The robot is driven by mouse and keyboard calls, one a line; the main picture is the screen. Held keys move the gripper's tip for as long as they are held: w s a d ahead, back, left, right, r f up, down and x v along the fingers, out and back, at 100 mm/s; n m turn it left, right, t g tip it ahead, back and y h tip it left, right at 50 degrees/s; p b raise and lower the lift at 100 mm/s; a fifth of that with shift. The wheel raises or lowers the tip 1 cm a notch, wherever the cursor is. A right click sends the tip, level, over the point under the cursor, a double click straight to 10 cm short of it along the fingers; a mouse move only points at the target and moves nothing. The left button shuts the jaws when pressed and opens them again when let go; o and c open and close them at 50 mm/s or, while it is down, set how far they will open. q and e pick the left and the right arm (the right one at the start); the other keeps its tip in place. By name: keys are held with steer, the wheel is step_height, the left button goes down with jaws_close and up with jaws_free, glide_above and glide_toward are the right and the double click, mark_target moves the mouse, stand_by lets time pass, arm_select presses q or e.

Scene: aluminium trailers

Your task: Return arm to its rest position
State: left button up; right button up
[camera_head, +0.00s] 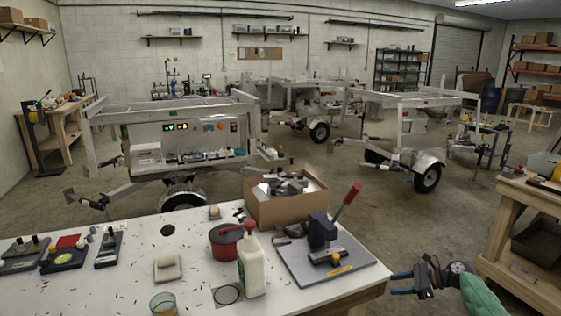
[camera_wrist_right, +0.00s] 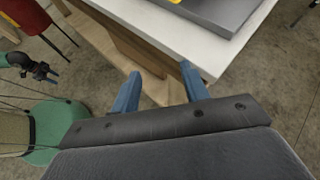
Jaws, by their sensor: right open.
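My right gripper (camera_head: 402,283) is at the lower right of the head view, off the right edge of the white table, with its blue fingers pointing left. In the right wrist view the same gripper (camera_wrist_right: 160,72) has its two blue fingers apart, with nothing between them. The table's edge and wooden side lie beyond the fingertips. My left arm does not show in the head view. A small dark gripper with bluish tips (camera_wrist_right: 42,71) at the left of the right wrist view looks like my left one; its opening is too small to make out.
The white table (camera_head: 120,285) holds a cardboard box (camera_head: 285,208), a white bottle (camera_head: 251,266), a red pot (camera_head: 226,243) and a grey-based press with a red lever (camera_head: 345,203). A wooden workbench (camera_head: 520,205) stands at the right. Open floor (camera_head: 430,225) lies between, with trailers behind.

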steer(key=s+a+f+n+g+h, duration=0.1)
steer(key=s+a+f+n+h, duration=0.2)
steer(key=s+f, duration=0.55)
steer(key=s+a+f+n, duration=0.4)
steer(key=s+a+f, duration=0.15)
steer(key=f, duration=0.65)
steer(key=s+a+f+n+g+h, duration=0.1)
steer(key=s+a+f+n+h, duration=0.2)
steer(key=s+f, duration=0.6)
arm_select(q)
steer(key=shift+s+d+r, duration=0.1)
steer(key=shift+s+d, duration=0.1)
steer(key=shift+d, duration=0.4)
arm_select(e)
steer(key=s+a+f+n+h, duration=0.1)
steer(key=s+a+f+n, duration=0.2)
steer(key=s, duration=0.7)
steer(key=s+a+f+n+g+h, duration=0.1)
steer(key=s+f+n, duration=0.4)
steer(key=s, duration=0.5)
steer(key=s+a+f+n+h, duration=0.2)
steer(key=s+a+f+n, duration=0.3)
steer(key=s, duration=0.4)
step_height(320, 180, down, 2)
steer(key=shift+s+a+f+h, duration=0.25)
steer(key=shift+s+a+h, duration=0.15)
steer(key=shift+a, duration=0.05)
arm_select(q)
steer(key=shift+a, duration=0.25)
